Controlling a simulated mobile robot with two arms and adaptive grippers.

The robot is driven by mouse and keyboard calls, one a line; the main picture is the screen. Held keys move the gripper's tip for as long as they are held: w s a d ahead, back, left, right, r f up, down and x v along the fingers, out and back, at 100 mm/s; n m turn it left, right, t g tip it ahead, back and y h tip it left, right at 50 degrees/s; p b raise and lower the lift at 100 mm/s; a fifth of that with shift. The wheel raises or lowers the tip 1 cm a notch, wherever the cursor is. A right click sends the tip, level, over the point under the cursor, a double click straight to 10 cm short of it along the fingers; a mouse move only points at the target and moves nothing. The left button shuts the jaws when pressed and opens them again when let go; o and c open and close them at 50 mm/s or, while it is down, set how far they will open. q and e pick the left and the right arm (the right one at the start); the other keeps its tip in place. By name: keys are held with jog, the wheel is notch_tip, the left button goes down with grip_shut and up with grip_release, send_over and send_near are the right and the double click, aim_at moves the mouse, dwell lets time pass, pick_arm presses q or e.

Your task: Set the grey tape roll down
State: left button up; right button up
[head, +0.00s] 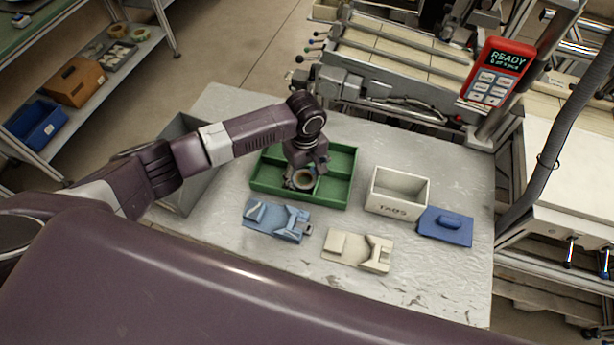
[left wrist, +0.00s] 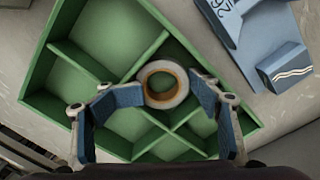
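My left gripper (head: 304,172) is over the green divided tray (head: 267,186) on the table. It is closed around the grey tape roll (head: 303,187). In the left wrist view, the blue-padded fingertips (left wrist: 166,85) press in on opposite sides of the roll (left wrist: 164,103), a pale grey ring with a tan core. The roll lies flat-on to that camera, in front of the tray's dividers (left wrist: 120,94). How far it is above the tray floor is hard to tell. The tray's visible compartments look empty. My right gripper is not in view.
A blue tape dispenser part (head: 270,224) and a cream one (head: 342,248) lie in front of the tray. A TABS box (head: 398,207) and a blue block (head: 445,226) are to its right. A grey bin (head: 181,190) stands left, under my arm. Machinery stands behind.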

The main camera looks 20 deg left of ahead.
pick_arm(q)
jog(key=shift+a, duration=0.15)
notch_tip(320, 180, up, 13)
jog(key=b, duration=0.1)
jog(key=shift+w+r+b, duration=0.15)
jog(key=shift+w+b, duration=0.05)
jog(key=shift+b, duration=0.2)
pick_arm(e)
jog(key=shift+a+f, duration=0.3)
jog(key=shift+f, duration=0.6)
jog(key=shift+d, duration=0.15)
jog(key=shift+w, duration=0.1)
